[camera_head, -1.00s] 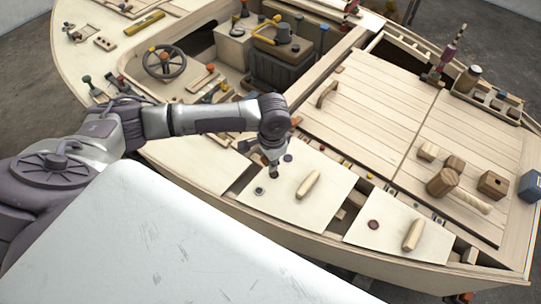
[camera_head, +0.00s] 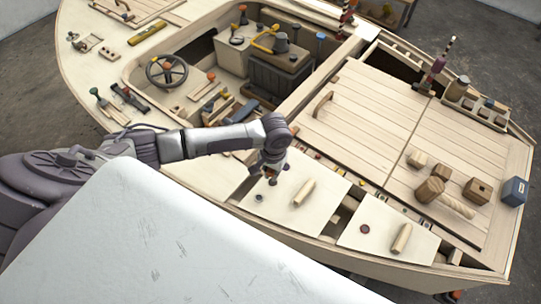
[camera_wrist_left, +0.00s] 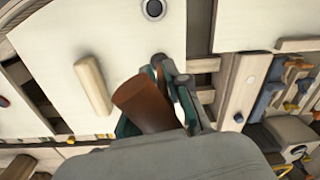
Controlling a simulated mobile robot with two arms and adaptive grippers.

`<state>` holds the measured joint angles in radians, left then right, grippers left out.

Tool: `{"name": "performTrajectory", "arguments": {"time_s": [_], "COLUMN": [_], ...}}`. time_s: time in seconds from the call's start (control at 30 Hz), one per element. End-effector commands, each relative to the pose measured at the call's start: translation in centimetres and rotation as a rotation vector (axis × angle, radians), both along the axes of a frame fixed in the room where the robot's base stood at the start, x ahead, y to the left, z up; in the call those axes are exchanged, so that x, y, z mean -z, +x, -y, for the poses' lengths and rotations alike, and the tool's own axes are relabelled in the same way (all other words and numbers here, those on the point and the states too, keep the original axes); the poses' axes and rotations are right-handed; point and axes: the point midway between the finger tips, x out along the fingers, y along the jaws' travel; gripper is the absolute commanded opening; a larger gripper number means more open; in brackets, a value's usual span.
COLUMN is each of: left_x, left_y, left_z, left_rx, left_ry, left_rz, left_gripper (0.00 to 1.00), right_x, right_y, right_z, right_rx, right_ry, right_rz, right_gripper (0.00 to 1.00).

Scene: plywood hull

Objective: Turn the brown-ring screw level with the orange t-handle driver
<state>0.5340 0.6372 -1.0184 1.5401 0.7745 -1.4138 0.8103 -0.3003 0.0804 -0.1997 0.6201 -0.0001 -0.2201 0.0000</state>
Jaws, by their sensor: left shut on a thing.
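My left gripper (camera_head: 271,172) is over the pale hatch panel (camera_head: 318,211) nearest my arm. In the left wrist view the gripper (camera_wrist_left: 152,108) has its teal-edged fingers shut around a brown-orange cylindrical handle (camera_wrist_left: 145,104), the driver's. Another dark-ringed screw (camera_head: 259,198) is on the same panel, and also shows in the wrist view (camera_wrist_left: 153,9). My right gripper is not in view.
A wooden grip (camera_head: 304,193) stands up from the panel beside the gripper. A second panel (camera_head: 388,240) has a reddish-ringed screw (camera_head: 365,228) and its own grip (camera_head: 401,238). Wooden blocks (camera_head: 430,189) lie on the deck at right. The steering wheel (camera_head: 167,71) is farther back.

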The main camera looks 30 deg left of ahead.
Motion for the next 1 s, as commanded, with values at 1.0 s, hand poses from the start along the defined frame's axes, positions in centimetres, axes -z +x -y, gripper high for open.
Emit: {"name": "performTrajectory", "arguments": {"time_s": [1.0], "left_x": [0.0], "left_y": [0.2], "left_z": [0.8], "left_rx": [-0.762], "left_ry": [0.000], "left_rz": [-0.004], "left_gripper": [0.00], "right_x": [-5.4], "right_y": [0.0], "right_z": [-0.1], "right_rx": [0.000], "right_ry": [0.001], "right_rz": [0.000], "right_gripper": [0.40]}}
